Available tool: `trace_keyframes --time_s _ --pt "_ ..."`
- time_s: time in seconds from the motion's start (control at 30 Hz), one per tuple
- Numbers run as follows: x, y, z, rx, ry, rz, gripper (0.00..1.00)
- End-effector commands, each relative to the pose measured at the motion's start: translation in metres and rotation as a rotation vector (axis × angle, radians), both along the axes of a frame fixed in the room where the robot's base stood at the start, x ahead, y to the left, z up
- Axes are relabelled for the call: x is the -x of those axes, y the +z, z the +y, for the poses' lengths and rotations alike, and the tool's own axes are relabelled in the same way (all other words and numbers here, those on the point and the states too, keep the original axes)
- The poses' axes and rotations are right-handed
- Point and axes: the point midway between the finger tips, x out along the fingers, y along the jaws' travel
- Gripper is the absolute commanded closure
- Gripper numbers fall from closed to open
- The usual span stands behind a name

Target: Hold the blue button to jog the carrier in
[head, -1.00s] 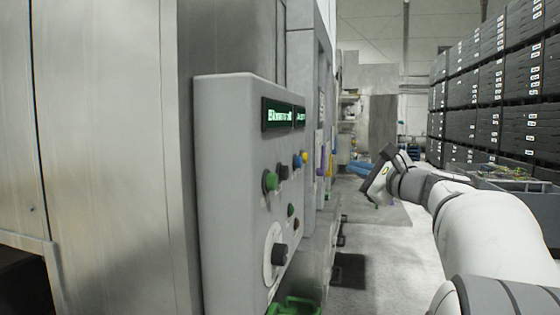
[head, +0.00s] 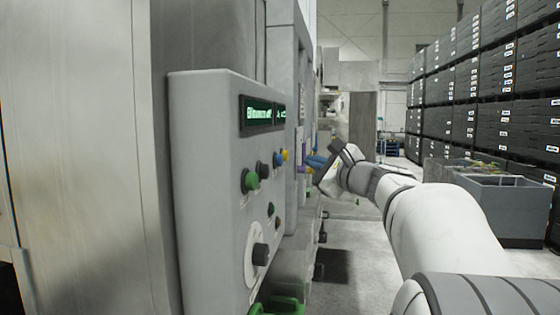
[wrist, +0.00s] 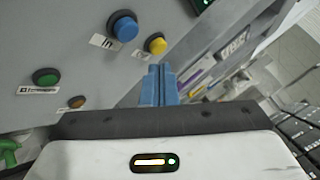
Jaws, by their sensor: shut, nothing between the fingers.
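The blue button (wrist: 123,27) stands out from the grey control panel (wrist: 60,40) in the upper middle of the wrist view, above a small label reading "In". It is also visible in the head view (head: 277,158), on the right part of the panel. My gripper (wrist: 160,70) is shut and empty, its two blue fingers side by side. In the wrist view the fingertips appear below and right of the blue button, just under the yellow button (wrist: 156,44). In the head view my gripper (head: 312,162) is right of the panel's buttons, apart from them.
A green button (head: 250,181), a dark knob (head: 262,169) and a large rotary knob (head: 260,253) share the panel. An orange button (wrist: 77,102) is low in the wrist view. Stacked dark crates (head: 480,90) and a grey bin (head: 502,208) stand right. The aisle floor looks clear.

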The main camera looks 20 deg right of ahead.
Motion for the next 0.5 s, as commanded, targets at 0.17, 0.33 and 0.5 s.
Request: trace_keyframes --time_s 0.17,0.33,0.5 --pt "-0.011 -0.001 0.020 0.000 0.003 0.000 1.00" --pt "-0.017 -0.001 0.029 0.000 0.001 0.000 1.00" --pt "-0.018 0.000 0.031 0.000 0.000 0.000 1.00"
